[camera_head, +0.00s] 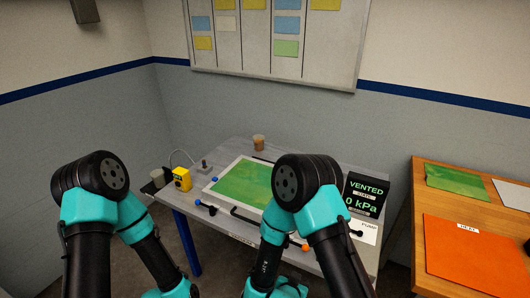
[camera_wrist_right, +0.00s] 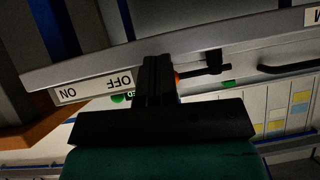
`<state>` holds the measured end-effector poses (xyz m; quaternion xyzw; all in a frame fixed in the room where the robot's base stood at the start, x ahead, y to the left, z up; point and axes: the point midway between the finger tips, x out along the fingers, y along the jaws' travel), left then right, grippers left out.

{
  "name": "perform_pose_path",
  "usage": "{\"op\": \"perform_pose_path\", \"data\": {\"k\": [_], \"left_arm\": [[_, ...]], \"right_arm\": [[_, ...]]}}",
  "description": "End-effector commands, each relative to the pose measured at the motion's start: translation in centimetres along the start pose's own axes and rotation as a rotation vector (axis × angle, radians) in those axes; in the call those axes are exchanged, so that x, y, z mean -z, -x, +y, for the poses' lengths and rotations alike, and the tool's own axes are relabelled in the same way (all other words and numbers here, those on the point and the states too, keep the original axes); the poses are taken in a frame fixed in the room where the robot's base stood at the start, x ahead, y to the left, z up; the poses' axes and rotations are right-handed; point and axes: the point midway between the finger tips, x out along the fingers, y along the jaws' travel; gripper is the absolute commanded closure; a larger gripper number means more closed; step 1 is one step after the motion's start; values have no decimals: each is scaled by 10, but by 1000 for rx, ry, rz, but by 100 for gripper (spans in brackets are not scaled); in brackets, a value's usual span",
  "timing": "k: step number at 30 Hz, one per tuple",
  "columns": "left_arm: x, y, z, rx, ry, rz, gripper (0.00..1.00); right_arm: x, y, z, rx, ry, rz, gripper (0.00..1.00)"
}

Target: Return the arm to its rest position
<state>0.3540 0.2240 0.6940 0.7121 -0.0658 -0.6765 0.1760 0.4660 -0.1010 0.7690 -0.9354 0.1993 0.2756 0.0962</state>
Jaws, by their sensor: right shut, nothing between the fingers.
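My right gripper (camera_wrist_right: 158,78) shows in the right wrist view, its black fingers together with nothing between them. It is apart from the table's front edge as far as I can tell; the exact gap is unclear. In the head view both my teal and black arms are folded close to me, in front of the table, and neither gripper's fingertips show. My left gripper is out of view.
An orange-tipped valve (camera_wrist_right: 205,72) and an ON/OFF label (camera_wrist_right: 95,88) are near the right gripper. A wooden table (camera_head: 420,240) stands right.

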Motion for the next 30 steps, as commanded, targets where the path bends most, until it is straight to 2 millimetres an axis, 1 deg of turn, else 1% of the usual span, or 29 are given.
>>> {"op": "perform_pose_path", "data": {"k": [1, 3, 6, 9, 14, 18, 21, 24, 30], "left_arm": [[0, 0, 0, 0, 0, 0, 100], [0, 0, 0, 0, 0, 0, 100], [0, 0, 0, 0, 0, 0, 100], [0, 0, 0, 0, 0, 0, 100], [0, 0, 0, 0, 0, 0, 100], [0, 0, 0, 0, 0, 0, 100], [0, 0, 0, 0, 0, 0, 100], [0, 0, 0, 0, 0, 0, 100], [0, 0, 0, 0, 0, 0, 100]], "right_arm": [[-4, -11, 12, 19, -6, -72, 100], [-12, -21, 24, 58, -6, -174, 100], [-24, -31, 43, 113, -1, -318, 100], [-36, -35, 64, 168, 8, -459, 100], [-54, -29, 100, 256, 35, -677, 100], [-68, -14, 134, 326, 69, -852, 100], [-75, -4, 152, 363, 94, -941, 100], [-79, 3, 162, 385, 112, -991, 100], [-80, 5, 165, 394, 121, -1007, 100]]}}
